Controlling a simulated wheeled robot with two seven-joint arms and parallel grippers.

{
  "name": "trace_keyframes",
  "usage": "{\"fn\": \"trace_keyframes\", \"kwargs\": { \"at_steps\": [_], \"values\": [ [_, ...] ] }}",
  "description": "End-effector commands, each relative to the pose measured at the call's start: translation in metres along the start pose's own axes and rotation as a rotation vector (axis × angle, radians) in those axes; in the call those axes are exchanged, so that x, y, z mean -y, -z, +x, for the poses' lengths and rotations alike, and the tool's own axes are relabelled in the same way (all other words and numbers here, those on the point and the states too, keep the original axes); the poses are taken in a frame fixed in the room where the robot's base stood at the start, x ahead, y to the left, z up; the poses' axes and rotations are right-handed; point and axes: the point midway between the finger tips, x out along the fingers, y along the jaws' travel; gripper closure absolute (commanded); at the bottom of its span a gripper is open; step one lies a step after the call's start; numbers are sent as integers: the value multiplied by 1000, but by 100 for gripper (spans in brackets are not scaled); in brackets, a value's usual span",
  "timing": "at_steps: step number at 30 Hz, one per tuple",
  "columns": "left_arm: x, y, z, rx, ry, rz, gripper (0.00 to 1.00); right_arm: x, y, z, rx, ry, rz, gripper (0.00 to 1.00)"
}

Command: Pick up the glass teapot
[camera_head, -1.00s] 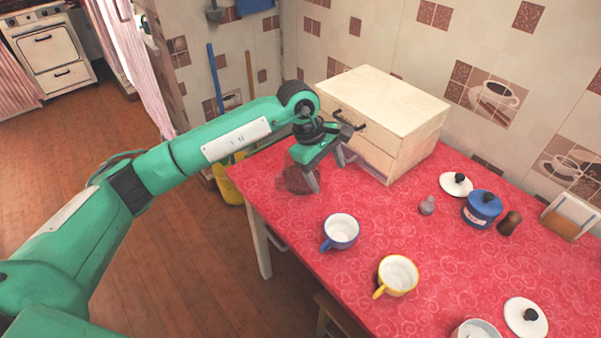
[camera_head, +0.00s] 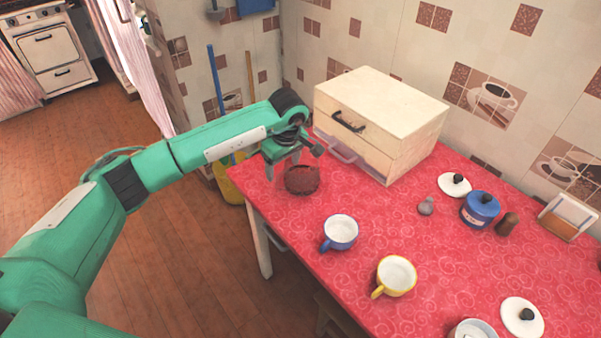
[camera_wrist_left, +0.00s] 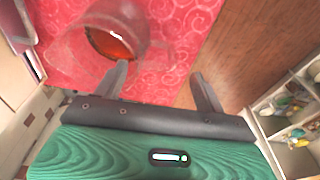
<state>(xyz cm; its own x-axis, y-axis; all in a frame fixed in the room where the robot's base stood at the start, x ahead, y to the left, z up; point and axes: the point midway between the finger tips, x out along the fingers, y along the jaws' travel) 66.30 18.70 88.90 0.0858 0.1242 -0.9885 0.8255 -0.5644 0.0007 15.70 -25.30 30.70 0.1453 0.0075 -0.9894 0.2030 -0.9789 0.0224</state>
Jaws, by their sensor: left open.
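The glass teapot (camera_head: 302,180) is clear, with dark red-brown liquid low inside, and stands near the left corner of the red table. In the left wrist view the teapot (camera_wrist_left: 112,38) is at the top left, and a faint clear loop sticks out from its right side. My left gripper (camera_head: 283,168) is open at the table's left edge, just left of the teapot. In the wrist view the gripper (camera_wrist_left: 160,72) has its left finger overlapping the teapot's lower edge; I cannot tell whether they touch. My right gripper is out of view.
A cream drawer box (camera_head: 380,115) stands close behind the teapot. A blue cup (camera_head: 341,231) and a yellow cup (camera_head: 396,275) stand nearer the front.

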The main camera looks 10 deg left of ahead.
Motion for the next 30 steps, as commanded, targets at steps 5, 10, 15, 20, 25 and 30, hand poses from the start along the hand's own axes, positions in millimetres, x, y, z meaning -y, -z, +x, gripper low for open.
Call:
{"fn": "trace_keyframes", "kwargs": {
  "at_steps": [5, 10, 15, 20, 25, 30],
  "values": [
    [1, -1, 20, 3, 4, 0, 29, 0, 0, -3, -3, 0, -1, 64],
    [0, -1, 46, 3, 3, 0, 29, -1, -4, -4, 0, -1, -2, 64],
    [0, -1, 54, 2, 0, 1, 29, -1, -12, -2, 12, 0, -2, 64],
    [0, -1, 53, 2, 0, 1, 38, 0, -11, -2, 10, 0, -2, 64],
    [0, -1, 53, 2, 1, 1, 72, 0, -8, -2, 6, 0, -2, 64],
    [-1, 0, 52, 1, -3, 0, 100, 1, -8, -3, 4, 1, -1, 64]
  ]
}}
